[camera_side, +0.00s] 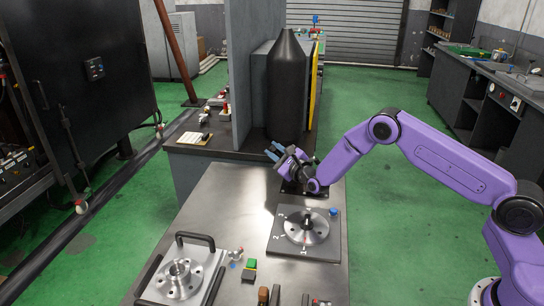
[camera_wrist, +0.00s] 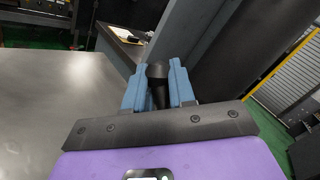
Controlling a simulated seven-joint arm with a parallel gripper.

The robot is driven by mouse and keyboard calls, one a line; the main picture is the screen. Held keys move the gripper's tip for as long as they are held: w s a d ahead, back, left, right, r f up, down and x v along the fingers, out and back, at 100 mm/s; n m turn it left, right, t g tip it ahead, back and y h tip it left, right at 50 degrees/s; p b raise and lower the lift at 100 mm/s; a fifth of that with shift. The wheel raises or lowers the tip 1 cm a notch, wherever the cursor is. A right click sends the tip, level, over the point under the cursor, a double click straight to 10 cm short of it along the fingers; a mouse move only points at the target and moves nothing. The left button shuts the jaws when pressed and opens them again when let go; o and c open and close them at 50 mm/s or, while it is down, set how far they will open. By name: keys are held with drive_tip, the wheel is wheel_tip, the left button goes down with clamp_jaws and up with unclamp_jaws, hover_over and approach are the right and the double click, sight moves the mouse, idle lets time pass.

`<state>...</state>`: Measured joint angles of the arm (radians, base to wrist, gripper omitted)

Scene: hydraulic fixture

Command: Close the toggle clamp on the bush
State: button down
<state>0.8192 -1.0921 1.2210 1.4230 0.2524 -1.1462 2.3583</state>
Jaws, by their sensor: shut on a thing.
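My gripper (camera_side: 274,152) is at the far end of the steel bench, its blue fingers pointing left. In the wrist view, the two blue fingers (camera_wrist: 158,88) are shut on a black, round-ended handle (camera_wrist: 157,71), which appears to be the toggle clamp's. A dark base (camera_side: 292,188) sits on the bench under my wrist; my arm covers most of it, so the clamp's arm position cannot be told. I cannot make out the bush for certain near the clamp.
A dark numbered plate (camera_side: 285,248) with a round steel hub (camera_side: 306,228) lies nearer on the bench. A tray with black handles (camera_side: 196,240) holds a flanged steel part (camera_side: 180,275). A grey upright panel (camera_side: 240,75) and black cylinder (camera_side: 286,95) stand behind my gripper. The bench's left area is bare.

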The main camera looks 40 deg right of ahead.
drive_tip(key=m+t, duration=0.1)
drive_tip(key=s+d+r+m+t, duration=0.1)
drive_tip(key=m+t, duration=0.1)
drive_tip(key=shift+s+d+r+m+h, duration=0.3)
drive_tip(key=shift+r, duration=0.1)
drive_tip(key=shift+s+d+r+m+t+h, duration=0.15)
drive_tip(key=shift+s+d+m+t+h, duration=0.2)
drive_tip(key=shift+m, duration=0.25)
drive_tip(key=shift+s+d+r+m+t+h, duration=0.2)
drive_tip(key=shift+m+t+h, duration=0.25)
drive_tip(key=shift+m, duration=0.15)
drive_tip(key=c, duration=1.1)
unclamp_jaws()
drive_tip(key=shift+o, duration=0.2)
drive_tip(key=shift+s+f, duration=0.1)
drive_tip(key=shift+s, duration=0.1)
drive_tip(key=s, duration=1.2)
drive_tip(key=shift+s+a+f, duration=0.15)
drive_tip(key=shift+s+a, duration=0.2)
drive_tip(key=shift+a, duration=0.05)
